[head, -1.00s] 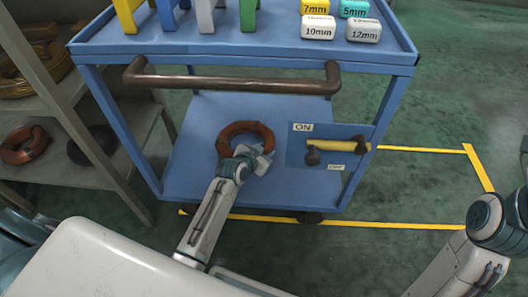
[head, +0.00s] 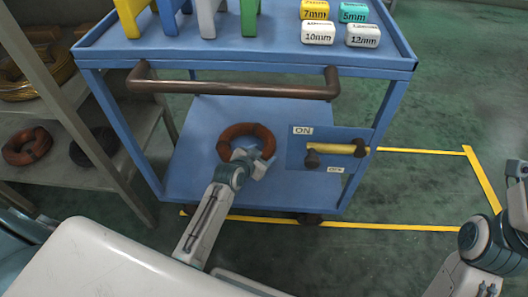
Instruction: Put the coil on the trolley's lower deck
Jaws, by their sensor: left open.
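A brown-orange coil (head: 247,128) lies on the lower deck (head: 195,165) of the blue trolley (head: 240,60). My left gripper (head: 254,155) is open at the coil's near edge, with the arm reaching in from below. The fingertips overlap the coil's near side in the picture, and I cannot tell whether they touch it. My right gripper (head: 517,168) is at the right edge of the head view, partly cut off, and its jaws do not show clearly.
The trolley's handle (head: 230,88) crosses above the lower deck. A lever panel (head: 300,148) marked ON and OFF sits at the deck's right. Coloured stands and labelled blocks (head: 318,32) occupy the top. A shelf (head: 60,165) at left holds other coils (head: 27,146). Yellow lines mark the floor.

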